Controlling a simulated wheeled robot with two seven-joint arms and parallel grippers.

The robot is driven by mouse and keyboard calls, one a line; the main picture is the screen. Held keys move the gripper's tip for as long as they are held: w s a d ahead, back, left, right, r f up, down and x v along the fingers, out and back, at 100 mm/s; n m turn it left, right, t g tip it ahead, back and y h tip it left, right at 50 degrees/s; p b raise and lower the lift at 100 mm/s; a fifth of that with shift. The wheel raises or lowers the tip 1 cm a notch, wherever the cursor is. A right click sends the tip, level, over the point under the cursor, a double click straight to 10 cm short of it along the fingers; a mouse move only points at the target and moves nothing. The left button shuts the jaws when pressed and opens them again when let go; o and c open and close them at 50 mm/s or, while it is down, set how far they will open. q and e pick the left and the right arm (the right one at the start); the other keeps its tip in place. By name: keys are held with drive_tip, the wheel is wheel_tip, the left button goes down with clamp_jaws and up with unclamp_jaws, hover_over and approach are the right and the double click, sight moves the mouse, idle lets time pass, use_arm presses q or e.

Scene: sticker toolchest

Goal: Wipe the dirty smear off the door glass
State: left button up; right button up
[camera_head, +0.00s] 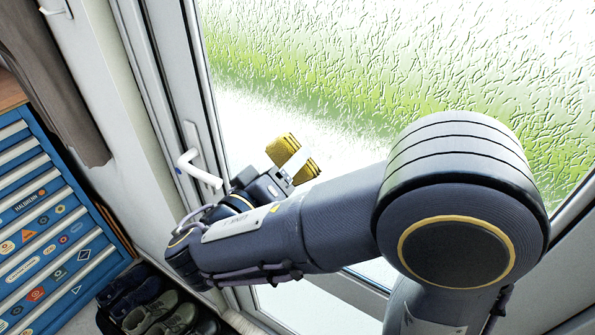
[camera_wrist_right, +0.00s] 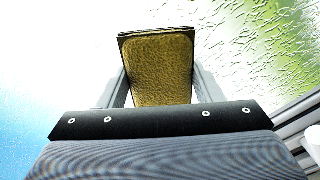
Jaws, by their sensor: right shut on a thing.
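My right gripper (camera_head: 291,167) is shut on a yellow sponge (camera_head: 283,149) in front of the door glass (camera_head: 330,60). In the right wrist view the gripper (camera_wrist_right: 160,92) has a finger on each side of the sponge (camera_wrist_right: 158,68), whose yellow textured face and dark edge show. I cannot tell whether the sponge touches the glass. The glass is textured, with green and white showing through. No smear can be made out; my right arm hides part of the lower glass. My left gripper is not in view.
A white door handle (camera_head: 196,168) sits on the frame close left of my right gripper. A blue tool chest (camera_head: 45,220) with stickers stands at the left. Several shoes (camera_head: 150,308) sit on the floor by the door. A brown cloth (camera_head: 60,80) hangs at the upper left.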

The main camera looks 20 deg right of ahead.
sight(322, 158)
drive_tip(key=shift+w+a, duration=0.35)
drive_tip(key=shift+w, duration=0.15)
drive_tip(key=shift+d+r+p, duration=0.1)
drive_tip(key=shift+r+p, duration=0.35)
drive_tip(key=shift+r, duration=0.45)
drive_tip(key=shift+s+d+f+b, duration=0.1)
drive_tip(key=shift+s+d+b, duration=0.2)
drive_tip(key=shift+s+d, duration=0.4)
drive_tip(key=shift+s+d+r+b, duration=0.1)
drive_tip(key=shift+s+d+b, duration=0.15)
drive_tip(key=shift+s+d, duration=0.5)
drive_tip(key=shift+s+d+f+b, duration=0.1)
drive_tip(key=shift+s+d+b, duration=0.25)
drive_tip(key=shift+s, duration=0.65)
drive_tip(key=shift+s+d, duration=0.95)
drive_tip(key=shift+s, duration=0.2)
drive_tip(key=shift+s+d, duration=0.9)
drive_tip(key=shift+s, duration=0.25)
